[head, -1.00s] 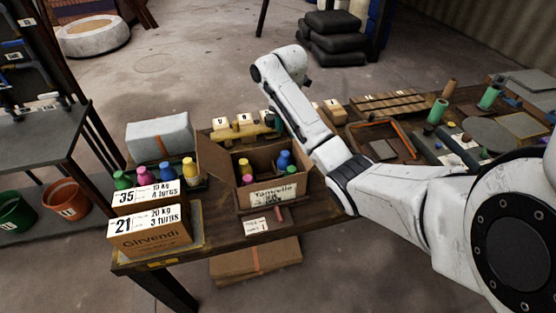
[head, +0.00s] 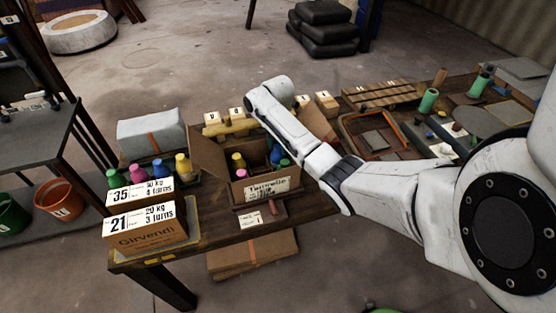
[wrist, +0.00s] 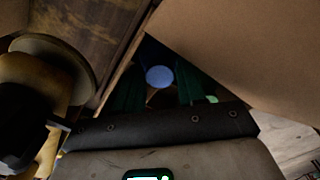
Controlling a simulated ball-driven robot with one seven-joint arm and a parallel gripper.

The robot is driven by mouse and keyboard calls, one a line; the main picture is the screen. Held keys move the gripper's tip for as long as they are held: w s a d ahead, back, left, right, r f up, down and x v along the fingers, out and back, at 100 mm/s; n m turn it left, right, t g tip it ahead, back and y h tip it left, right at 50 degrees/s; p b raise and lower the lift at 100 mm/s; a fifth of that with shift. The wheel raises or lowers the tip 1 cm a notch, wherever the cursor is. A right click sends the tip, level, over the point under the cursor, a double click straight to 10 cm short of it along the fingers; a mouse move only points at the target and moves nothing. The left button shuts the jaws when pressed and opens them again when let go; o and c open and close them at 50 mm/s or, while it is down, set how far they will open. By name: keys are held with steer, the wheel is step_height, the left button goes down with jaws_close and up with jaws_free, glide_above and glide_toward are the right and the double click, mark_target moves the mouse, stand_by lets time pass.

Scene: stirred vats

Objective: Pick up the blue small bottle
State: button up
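The blue small bottle (head: 276,154) stands in an open cardboard box (head: 228,190) on the table, partly hidden by my arm. Its round blue cap shows in the wrist view (wrist: 160,76). My gripper (wrist: 159,90) has its two dark green fingers on either side of this cap, with gaps showing between cap and fingers. It looks open and empty. In the head view my forearm and the box hide most of it. The bottle's body is in shadow in the wrist view.
Yellow (head: 238,160), pink (head: 241,174) and green (head: 284,162) bottles share the box. A box flap (wrist: 245,50) rises close to my gripper. Another blue bottle (head: 158,167) stands among bottles at the left. Labelled wooden blocks (head: 232,122) lie behind the box.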

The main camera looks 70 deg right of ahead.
jaws_close()
stand_by(0.3)
steer(key=shift+r, duration=0.1)
stand_by(0.4)
